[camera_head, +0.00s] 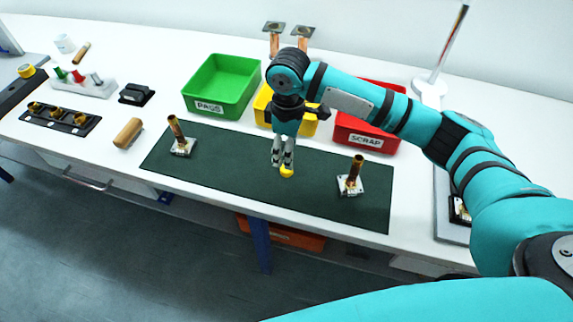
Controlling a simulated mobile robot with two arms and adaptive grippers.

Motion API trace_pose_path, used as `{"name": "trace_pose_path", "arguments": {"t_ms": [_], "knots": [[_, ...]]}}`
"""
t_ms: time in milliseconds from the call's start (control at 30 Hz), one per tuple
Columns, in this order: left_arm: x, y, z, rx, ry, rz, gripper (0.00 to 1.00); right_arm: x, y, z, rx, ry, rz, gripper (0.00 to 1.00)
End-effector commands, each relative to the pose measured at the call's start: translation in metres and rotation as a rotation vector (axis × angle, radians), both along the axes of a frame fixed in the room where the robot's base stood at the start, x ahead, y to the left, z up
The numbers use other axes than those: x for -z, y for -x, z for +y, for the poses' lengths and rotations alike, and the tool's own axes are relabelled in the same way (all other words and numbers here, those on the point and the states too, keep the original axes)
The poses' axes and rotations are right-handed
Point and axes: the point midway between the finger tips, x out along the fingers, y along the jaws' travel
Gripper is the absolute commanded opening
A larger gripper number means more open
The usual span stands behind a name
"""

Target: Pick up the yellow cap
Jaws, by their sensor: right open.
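The yellow cap (287,172) is on the dark green mat (230,172), near the mat's middle. My right gripper (283,163) points down right at the cap, with its fingertips just above or beside it. Its fingers are apart. From this view I cannot tell whether the fingertips touch the cap. The gripper hides part of the cap's far side. My left gripper is not in view.
Brass tubes on metal plates stand on the mat at left (175,130) and right (355,172). Behind are a green PASS bin (222,85), a yellow bin (262,103) and a red SCRAP bin (365,138). A wooden cylinder (128,132) lies left of the mat.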

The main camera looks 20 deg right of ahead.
Motion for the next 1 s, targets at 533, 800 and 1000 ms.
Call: {"name": "trace_pose_path", "arguments": {"t_ms": [533,800,1000], "knots": [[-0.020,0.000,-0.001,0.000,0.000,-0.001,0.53,0.059,-0.001,0.003,-0.001,0.000,0.000,0.56],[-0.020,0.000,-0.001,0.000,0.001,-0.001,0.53,0.068,-0.001,0.003,-0.002,0.000,-0.003,0.56],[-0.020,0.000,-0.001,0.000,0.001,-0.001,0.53,0.067,-0.001,0.002,-0.002,0.000,-0.002,0.38]]}}
